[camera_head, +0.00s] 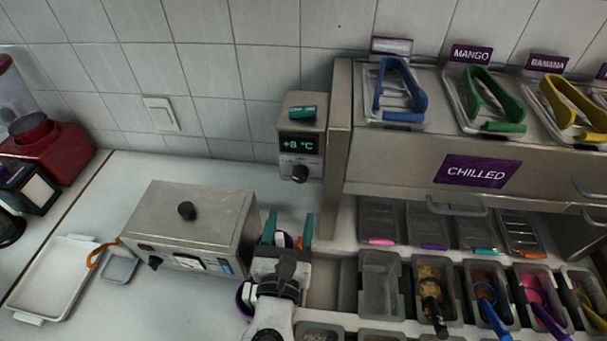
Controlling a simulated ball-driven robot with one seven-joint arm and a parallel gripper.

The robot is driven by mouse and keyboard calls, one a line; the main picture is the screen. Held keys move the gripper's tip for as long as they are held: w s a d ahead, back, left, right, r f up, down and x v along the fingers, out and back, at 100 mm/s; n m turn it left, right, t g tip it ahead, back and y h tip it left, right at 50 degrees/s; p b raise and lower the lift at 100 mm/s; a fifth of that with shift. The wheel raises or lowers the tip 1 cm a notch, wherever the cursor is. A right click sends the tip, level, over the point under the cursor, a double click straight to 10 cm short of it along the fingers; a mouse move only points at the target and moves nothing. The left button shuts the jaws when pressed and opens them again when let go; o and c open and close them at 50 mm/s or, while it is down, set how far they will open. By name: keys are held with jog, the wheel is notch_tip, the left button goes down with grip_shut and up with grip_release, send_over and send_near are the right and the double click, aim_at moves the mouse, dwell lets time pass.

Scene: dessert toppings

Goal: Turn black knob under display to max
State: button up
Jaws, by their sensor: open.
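The black knob (300,174) sits on the front of a small metal control box, just under the green display (299,144), which reads +8 °C. The box (318,125) is at the wall, left of the chilled unit. My gripper (287,228) is below the knob in the picture and apart from it. Its two teal fingers point upward in the picture and are spread open, with nothing seen between them. The knob's pointer is too small to read.
A metal appliance (190,225) with its own black knobs stands left of my gripper. The chilled unit (400,160) with tongs on top rises to the right, above several topping bins (380,285). Bare counter (180,168) lies behind the appliance.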

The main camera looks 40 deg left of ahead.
aim_at(299, 180)
jog(key=x, duration=1)
jog(key=shift+w+d+b, duration=0.1)
jog(key=shift+b, duration=0.3)
jog(key=c, duration=1)
